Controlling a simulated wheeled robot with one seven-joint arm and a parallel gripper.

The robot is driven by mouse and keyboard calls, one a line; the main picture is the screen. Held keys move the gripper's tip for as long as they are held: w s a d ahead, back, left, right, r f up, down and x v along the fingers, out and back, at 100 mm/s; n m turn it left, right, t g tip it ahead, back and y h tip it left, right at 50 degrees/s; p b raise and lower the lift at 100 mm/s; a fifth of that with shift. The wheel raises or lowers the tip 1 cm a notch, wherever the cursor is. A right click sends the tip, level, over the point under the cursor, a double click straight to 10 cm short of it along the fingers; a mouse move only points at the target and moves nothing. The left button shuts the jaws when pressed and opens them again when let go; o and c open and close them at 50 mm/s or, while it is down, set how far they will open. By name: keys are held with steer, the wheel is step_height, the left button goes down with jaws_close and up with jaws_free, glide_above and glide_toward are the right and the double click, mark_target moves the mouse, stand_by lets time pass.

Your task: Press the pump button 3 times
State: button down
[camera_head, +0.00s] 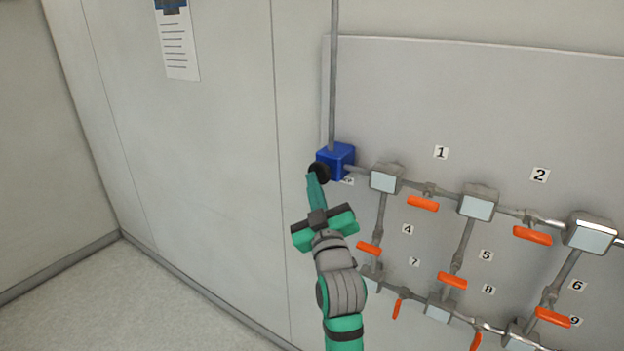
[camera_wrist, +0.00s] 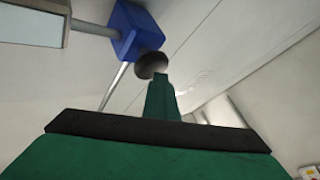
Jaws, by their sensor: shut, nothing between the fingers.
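The pump is a blue box (camera_head: 338,158) on the wall panel at the left end of the pipe row. Its round black button (camera_head: 320,172) faces out at the box's lower left. My green gripper (camera_head: 314,180) is shut and empty, with its fingertips right at the button. In the wrist view the blue box (camera_wrist: 132,28) and the dark button (camera_wrist: 151,64) show just beyond my fingertips (camera_wrist: 161,78). The tips overlap the button's lower edge there. I cannot tell whether they touch it or whether it is pushed in.
Pipes with grey junction boxes (camera_head: 386,178) and several orange valve handles (camera_head: 423,204) stick out from the panel (camera_head: 480,90) right of my arm. A vertical pipe (camera_head: 334,80) rises from the blue box.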

steer(key=shift+s+a, duration=1.05)
steer(key=shift+s, duration=0.25)
steer(key=shift+s+d, duration=0.1)
steer(key=s+a, duration=0.1)
steer(key=s, duration=0.1)
steer(key=s+a, duration=0.2)
steer(key=shift+a, duration=0.1)
stand_by(0.4)
